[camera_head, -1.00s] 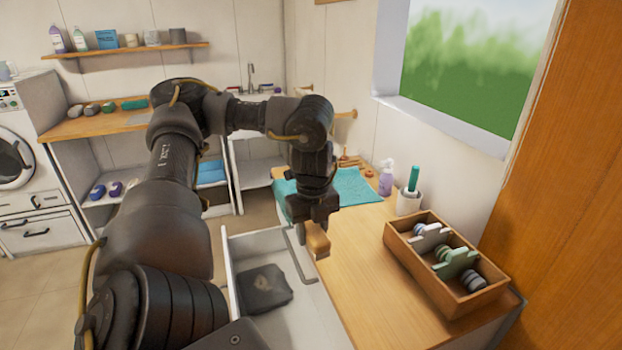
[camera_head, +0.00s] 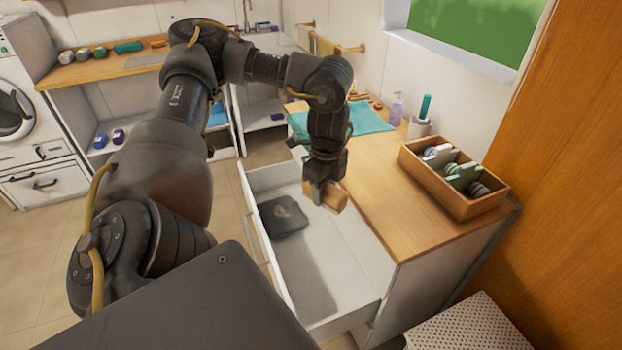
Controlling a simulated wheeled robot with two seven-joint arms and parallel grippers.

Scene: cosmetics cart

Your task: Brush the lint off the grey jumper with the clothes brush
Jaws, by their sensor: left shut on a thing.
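A dark grey folded cloth (camera_head: 283,217), which looks like the grey jumper, lies flat in the open white drawer (camera_head: 335,290) toward its left side. Any lint on it is too small to tell. My left gripper (camera_head: 325,192) points down over the drawer, to the right of the cloth and near the counter's edge. It is shut on a light-brown wooden block-like piece (camera_head: 332,197), which looks like the clothes brush. Its bristles are not visible. My right gripper is out of view.
The wooden counter (camera_head: 415,212) to the right holds a teal cloth (camera_head: 362,120), a pump bottle (camera_head: 397,110), a cup (camera_head: 420,127) with a green-handled item, and a divided wooden box (camera_head: 450,200). A white speckled box (camera_head: 470,328) stands at lower right. The drawer's front half is clear.

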